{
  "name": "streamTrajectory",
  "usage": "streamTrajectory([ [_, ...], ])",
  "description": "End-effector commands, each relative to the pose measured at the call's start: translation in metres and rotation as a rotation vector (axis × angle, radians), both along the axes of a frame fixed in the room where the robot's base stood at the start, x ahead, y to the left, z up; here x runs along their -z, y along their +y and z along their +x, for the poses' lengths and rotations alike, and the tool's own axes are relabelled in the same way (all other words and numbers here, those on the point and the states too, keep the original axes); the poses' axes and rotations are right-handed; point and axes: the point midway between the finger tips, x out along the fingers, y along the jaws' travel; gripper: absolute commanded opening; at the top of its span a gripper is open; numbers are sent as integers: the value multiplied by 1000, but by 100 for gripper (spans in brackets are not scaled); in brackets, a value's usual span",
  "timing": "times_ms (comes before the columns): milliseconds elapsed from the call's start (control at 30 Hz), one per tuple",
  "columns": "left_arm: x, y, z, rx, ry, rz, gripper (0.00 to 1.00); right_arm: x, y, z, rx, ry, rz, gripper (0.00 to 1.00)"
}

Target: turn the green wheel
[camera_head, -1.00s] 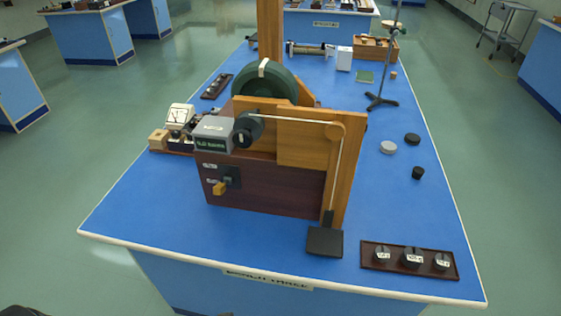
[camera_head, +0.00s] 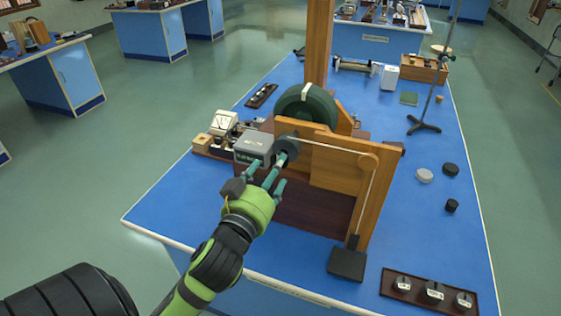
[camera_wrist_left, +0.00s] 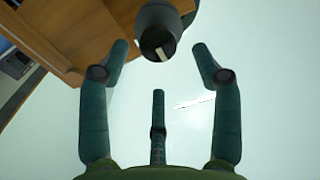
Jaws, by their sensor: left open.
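The dark green wheel (camera_head: 318,101) stands upright in a wooden frame on the blue bench, with a pale mark across its rim. A dark round hub (camera_head: 288,148) sticks out at the front of the frame; a cord runs from it. In the left wrist view the dark hub (camera_wrist_left: 161,27) with a pale mark on its face shows at the top, just beyond the fingertips. My left gripper (camera_head: 270,172) is open, its green fingers at the front of the hub; whether they touch it I cannot tell. My right gripper is not in view.
A grey box (camera_head: 254,147) stands just left of the hub. A tray of weights (camera_head: 436,292) lies front right.

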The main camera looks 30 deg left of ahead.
Motion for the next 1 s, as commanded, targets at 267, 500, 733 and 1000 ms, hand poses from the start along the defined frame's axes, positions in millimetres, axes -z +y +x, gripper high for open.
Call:
streamTrajectory([
  [267, -2, 9, 39, -1, 3, 4, 64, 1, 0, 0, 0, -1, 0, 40],
  [500, 0, 13, 53, 0, 4, 3, 64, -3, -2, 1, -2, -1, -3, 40],
  [733, 1, 13, 53, 0, 5, 2, 60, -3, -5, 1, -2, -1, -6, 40],
  [1000, 0, 13, 53, -1, 2, 4, 0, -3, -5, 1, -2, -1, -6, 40],
])
